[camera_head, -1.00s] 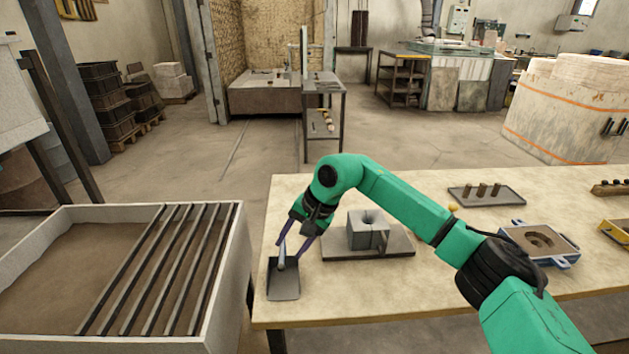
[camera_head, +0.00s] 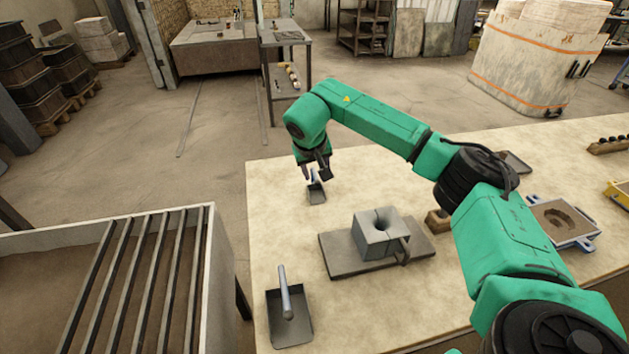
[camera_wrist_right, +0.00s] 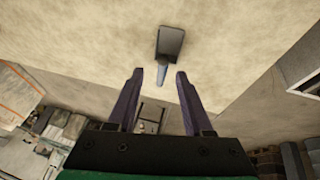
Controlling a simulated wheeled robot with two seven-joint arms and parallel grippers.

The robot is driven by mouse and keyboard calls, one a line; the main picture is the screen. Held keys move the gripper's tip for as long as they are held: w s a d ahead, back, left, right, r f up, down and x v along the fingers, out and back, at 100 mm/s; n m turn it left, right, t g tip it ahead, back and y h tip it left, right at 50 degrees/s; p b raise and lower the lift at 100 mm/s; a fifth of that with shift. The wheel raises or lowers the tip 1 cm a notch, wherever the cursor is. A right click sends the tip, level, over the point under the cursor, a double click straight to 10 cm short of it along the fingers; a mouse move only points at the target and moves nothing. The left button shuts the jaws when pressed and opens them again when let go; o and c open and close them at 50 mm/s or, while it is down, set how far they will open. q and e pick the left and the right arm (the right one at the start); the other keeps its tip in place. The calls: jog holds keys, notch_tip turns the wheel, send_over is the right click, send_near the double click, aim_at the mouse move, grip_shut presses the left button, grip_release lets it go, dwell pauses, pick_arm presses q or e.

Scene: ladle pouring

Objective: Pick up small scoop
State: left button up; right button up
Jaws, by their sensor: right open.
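The small scoop (camera_head: 317,194) lies on the table near its far left part, a dark flat pan with a light handle. My right gripper (camera_head: 316,174) hangs above it from behind and partly covers its handle. In the right wrist view, the small scoop (camera_wrist_right: 171,42) has its handle pointing toward the gap between the open, empty fingers (camera_wrist_right: 159,76). The handle end shows near the fingertips; I cannot tell whether they touch it. A larger scoop (camera_head: 290,325) with a grey handle lies at the near left corner of the table. My left gripper is out of view.
A grey block with a hole (camera_head: 370,240) stands on a dark plate (camera_head: 340,262) mid-table. A blue-framed mould (camera_head: 561,222) lies at right. A sand bin with bars (camera_head: 212,250) stands left of the table. The table (camera_head: 270,210) is clear around the small scoop.

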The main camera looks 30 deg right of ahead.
aim_at(317, 179)
jog(key=p+x, duration=0.1)
jog(key=x, duration=0.4)
jog(key=shift+w+a+f, duration=0.1)
jog(key=shift+w+f, duration=0.05)
jog(key=shift+f, duration=0.2)
jog(key=shift+w+f, duration=0.2)
jog(key=shift+f, duration=0.2)
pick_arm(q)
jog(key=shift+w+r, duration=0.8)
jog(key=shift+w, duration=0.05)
pick_arm(e)
grip_shut()
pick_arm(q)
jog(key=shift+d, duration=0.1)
